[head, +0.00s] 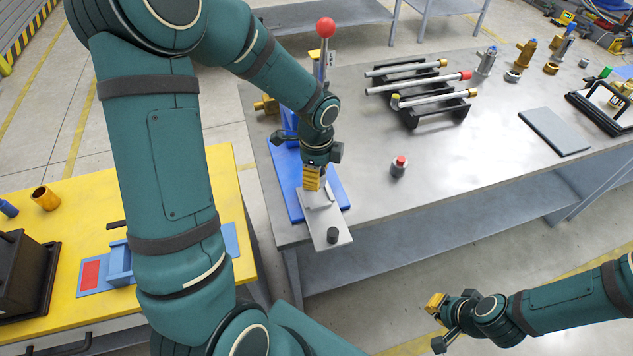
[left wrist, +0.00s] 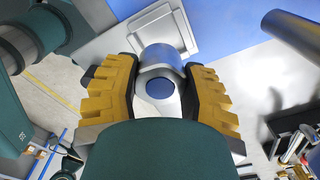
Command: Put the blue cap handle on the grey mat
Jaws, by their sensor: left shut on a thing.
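My left gripper (head: 313,184) is low over the blue fixture at the table's left end. In the left wrist view its yellow fingers (left wrist: 160,92) are shut on a silver cylinder with a round blue end (left wrist: 160,88), which looks like the blue cap handle. In the head view the gripper hides most of it, and I cannot tell whether it touches the fixture. The grey mat (head: 555,131) lies flat and bare on the right part of the table. My right gripper (head: 436,304) is away from the table at lower right; its finger opening is unclear.
The blue fixture base (head: 288,180) has a metal plate (head: 328,222) and a red-ball lever (head: 326,28). A small red-capped part (head: 398,166) stands between fixture and mat. A black rack (head: 422,112) with several capped rods lies behind. The front middle of the table is clear.

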